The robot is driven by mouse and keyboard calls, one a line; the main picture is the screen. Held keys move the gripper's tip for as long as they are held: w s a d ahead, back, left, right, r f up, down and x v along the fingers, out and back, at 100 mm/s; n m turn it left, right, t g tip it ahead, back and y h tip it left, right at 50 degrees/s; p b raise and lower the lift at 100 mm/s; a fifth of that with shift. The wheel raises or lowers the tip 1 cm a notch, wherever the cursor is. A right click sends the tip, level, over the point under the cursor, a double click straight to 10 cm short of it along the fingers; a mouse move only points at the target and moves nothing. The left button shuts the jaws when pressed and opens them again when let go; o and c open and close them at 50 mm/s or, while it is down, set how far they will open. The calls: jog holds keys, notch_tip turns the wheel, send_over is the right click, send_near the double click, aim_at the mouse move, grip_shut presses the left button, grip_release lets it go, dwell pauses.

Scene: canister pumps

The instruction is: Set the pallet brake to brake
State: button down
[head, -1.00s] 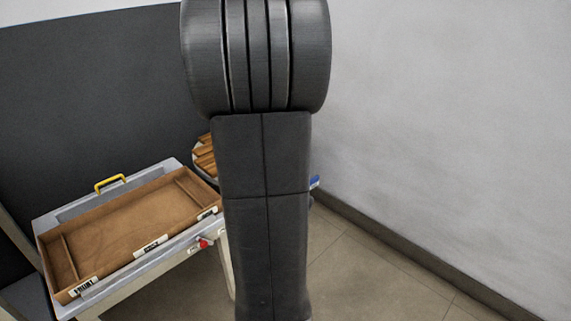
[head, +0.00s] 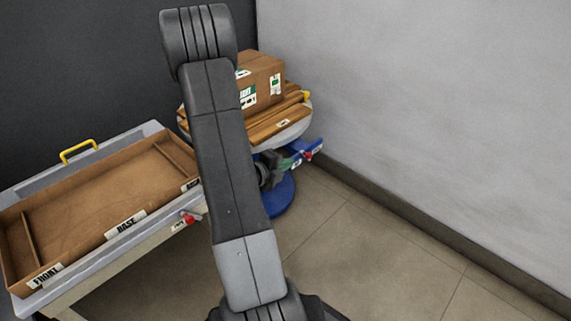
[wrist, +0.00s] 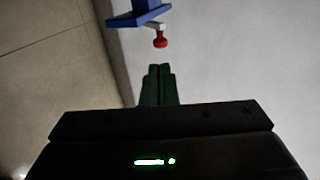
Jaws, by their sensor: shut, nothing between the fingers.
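The pallet (head: 275,121) is a round wooden-slatted turntable on a blue base (head: 283,197). A blue bracket (head: 318,144) sticks out from its right side and carries a red knob (head: 308,155). In the wrist view the blue bracket (wrist: 138,16) is at the top, with the red knob (wrist: 160,41) hanging just beyond my fingertips. My gripper (wrist: 159,68) is shut and empty, its green fingers pointing at the knob with a small gap in the picture. In the head view my gripper (head: 292,161) is beside the bracket. My arm hides the pallet's left part.
A cardboard box (head: 262,84) stands on the pallet. At left is a grey table (head: 150,130) with a brown tray, a yellow handle (head: 78,151) and another red knob (head: 187,218). A grey wall (head: 420,100) rises close on the right. Floor (head: 350,250) in front is clear.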

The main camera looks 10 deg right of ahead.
aim_at(307, 156)
jog(key=x, duration=0.7)
jog(key=shift+w+d, duration=0.1)
jog(key=shift+d, duration=0.05)
jog(key=shift+r+p, duration=0.15)
jog(key=shift+p, duration=0.15)
jog(key=shift+w+d+r+p, duration=0.1)
jog(key=shift+d+p, duration=0.05)
jog(key=shift+p, duration=0.25)
